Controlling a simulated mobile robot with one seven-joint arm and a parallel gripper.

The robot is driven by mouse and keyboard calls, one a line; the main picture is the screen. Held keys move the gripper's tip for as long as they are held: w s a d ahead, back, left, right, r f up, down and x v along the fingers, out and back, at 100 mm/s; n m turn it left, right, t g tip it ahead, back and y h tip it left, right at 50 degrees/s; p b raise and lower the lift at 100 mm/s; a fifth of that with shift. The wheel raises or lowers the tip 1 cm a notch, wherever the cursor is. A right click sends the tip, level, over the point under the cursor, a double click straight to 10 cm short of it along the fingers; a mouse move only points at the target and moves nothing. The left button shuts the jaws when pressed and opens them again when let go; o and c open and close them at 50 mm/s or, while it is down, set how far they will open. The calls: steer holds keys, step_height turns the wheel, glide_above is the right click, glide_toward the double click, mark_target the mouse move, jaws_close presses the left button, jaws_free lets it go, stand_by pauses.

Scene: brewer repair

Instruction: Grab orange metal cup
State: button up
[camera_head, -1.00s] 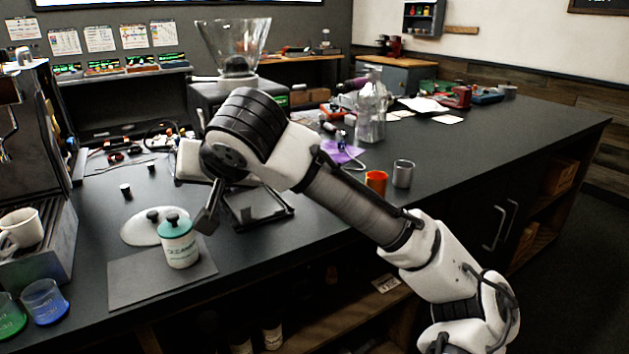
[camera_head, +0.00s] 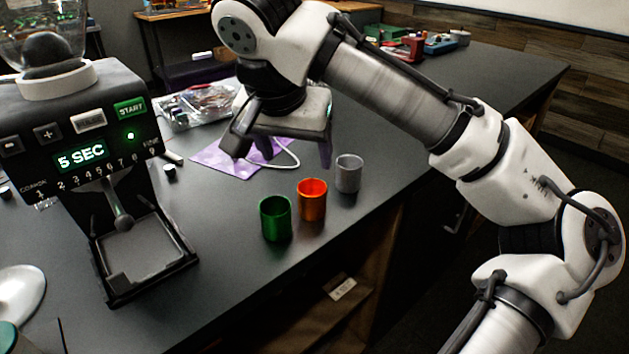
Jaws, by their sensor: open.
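The orange metal cup (camera_head: 312,203) stands upright on the dark counter, between a green cup (camera_head: 276,220) on its left and a grey metal cup (camera_head: 348,174) on its right. My gripper (camera_head: 282,152) is above and behind the cups, pointing down with its jaws apart. One finger hangs at the left over the purple cloth, the other at the right near the grey cup. The gripper is apart from the orange cup.
A grinder (camera_head: 85,150) with a lit panel reading 5 SEC stands at the left. A purple cloth (camera_head: 222,158) with a pale cable lies behind the cups. The counter's front edge is close to the cups. Red and green items (camera_head: 404,47) lie at the back right.

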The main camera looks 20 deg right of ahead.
glide_toward(312, 192)
steer(key=shift+s+f, duration=0.25)
steer(key=shift+f, duration=0.95)
steer(key=p+x, duration=0.1)
steer(key=x, duration=0.4)
steer(key=shift+d+f, duration=0.2)
steer(key=shift+f, duration=0.1)
steer(key=shift+s, duration=0.1)
steer(key=c, duration=1.1)
steer(key=shift+r, duration=0.15)
